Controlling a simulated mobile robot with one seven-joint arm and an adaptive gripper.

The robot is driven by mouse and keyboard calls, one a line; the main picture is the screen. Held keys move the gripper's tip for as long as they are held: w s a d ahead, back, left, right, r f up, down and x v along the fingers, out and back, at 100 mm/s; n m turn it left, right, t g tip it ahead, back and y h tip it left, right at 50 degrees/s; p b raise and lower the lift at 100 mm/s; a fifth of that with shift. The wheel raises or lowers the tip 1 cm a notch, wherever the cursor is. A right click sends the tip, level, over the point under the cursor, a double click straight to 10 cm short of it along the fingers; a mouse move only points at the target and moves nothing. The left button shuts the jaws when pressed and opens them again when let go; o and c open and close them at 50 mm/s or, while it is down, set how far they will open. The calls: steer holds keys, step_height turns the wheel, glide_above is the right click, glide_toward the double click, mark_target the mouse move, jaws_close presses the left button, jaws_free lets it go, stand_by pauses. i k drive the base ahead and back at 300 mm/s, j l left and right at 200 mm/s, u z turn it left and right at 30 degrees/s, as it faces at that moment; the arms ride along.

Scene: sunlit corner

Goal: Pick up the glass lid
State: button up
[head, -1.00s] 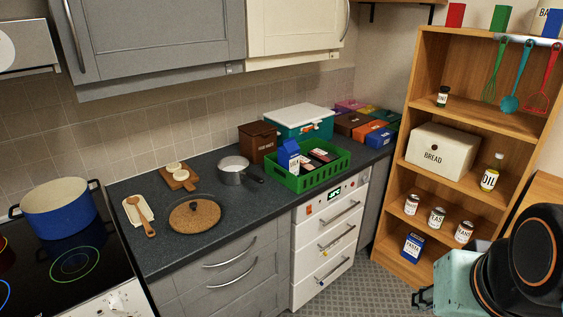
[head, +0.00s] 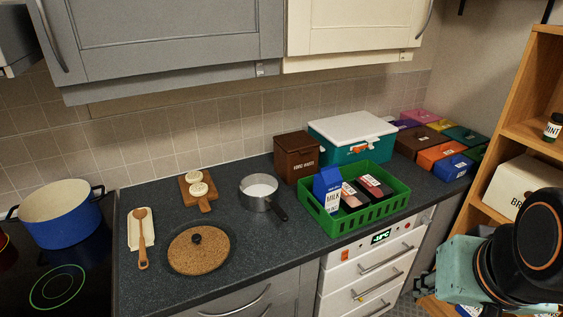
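The glass lid (head: 218,239) lies on the dark counter in the head view, left of centre. It is round and see-through, with a dark knob in the middle, and a brown cork disc shows through it. My gripper (head: 424,287) is at the lower right, by the drawer fronts and far to the right of the lid. It is small, dark and partly hidden by my arm, so its opening is unclear. Nothing is seen in it.
A spoon (head: 141,240) on a rest lies left of the lid, and a board (head: 204,204) with pale round pieces behind it. A saucepan (head: 258,194) and a green crate (head: 345,221) stand to its right. A blue pot (head: 62,222) is on the hob. Shelving (head: 545,75) stands at right.

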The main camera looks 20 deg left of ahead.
mark_target(196, 249)
steer(key=i+u, duration=0.45)
steer(key=u, duration=0.2)
steer(key=i+l+u, duration=0.15)
steer(key=u, duration=0.2)
steer(key=i+l, duration=0.05)
steer(key=i, duration=0.05)
